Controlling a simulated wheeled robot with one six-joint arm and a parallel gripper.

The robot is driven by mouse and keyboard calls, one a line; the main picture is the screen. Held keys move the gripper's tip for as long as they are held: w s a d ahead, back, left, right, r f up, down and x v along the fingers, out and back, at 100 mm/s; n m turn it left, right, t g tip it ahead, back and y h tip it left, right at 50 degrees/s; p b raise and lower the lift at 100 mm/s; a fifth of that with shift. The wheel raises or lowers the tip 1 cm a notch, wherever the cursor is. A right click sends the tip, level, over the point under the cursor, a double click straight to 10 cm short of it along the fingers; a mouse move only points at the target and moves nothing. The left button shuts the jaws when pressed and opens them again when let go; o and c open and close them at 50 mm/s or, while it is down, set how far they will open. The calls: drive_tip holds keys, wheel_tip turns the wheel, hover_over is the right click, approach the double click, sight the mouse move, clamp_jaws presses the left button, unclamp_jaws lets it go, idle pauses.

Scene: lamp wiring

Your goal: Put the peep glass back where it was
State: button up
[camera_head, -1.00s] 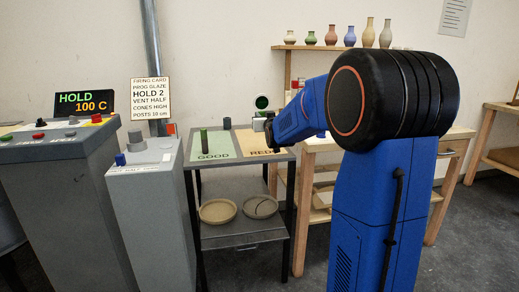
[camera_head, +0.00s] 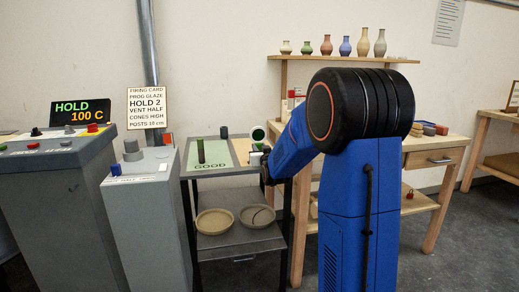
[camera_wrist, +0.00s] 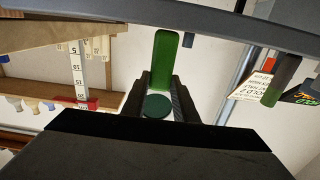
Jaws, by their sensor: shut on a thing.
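The peep glass (camera_head: 258,134) shows in the head view as a small dark green disc with a pale rim, just above my gripper (camera_head: 263,156), over the right part of the grey cart's top. In the wrist view, a dark green disc (camera_wrist: 156,106) lies between the two fingers of my gripper (camera_wrist: 161,84), which is shut on it. A green round-ended upright piece (camera_wrist: 165,55) shows just beyond the fingertips; I cannot tell whether it touches the peep glass. My arm hides part of the cart top, so contact with it cannot be told.
A dark green upright piece (camera_head: 201,151) stands on the pale green GOOD mat (camera_head: 218,158). A dark cylinder (camera_head: 224,132) stands behind it. Two shallow bowls, one a tan bowl (camera_head: 214,221), sit on the lower shelf. A wooden bench (camera_head: 430,147) is at right.

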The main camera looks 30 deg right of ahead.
drive_tip(key=shift+f, duration=0.15)
drive_tip(key=o, duration=1.1)
drive_tip(key=shift+s, duration=0.2)
drive_tip(key=s+a+f+n+g+y, duration=0.1)
drive_tip(key=s+a+f+g, duration=0.2)
drive_tip(key=s, duration=1.4)
drive_tip(key=s+a+f+n+g+y, duration=0.1)
drive_tip(key=s+a+f+g, duration=0.3)
drive_tip(key=s+a, duration=0.7)
drive_tip(key=s+a+f+n+g+y, duration=0.1)
drive_tip(key=s+a+f+g+y, duration=0.2)
drive_tip(key=s, duration=2.1)
drive_tip(key=shift+a+f+g, duration=0.2)
drive_tip(key=shift+a+g, duration=0.25)
drive_tip(key=shift+a, duration=0.4)
drive_tip(key=shift+a+f+g, duration=0.15)
drive_tip(key=shift+a+g, duration=0.25)
drive_tip(key=shift+a, duration=0.45)
drive_tip(key=shift+a+f+g, duration=0.2)
drive_tip(key=shift+a+g, duration=0.25)
drive_tip(key=shift+a, duration=0.4)
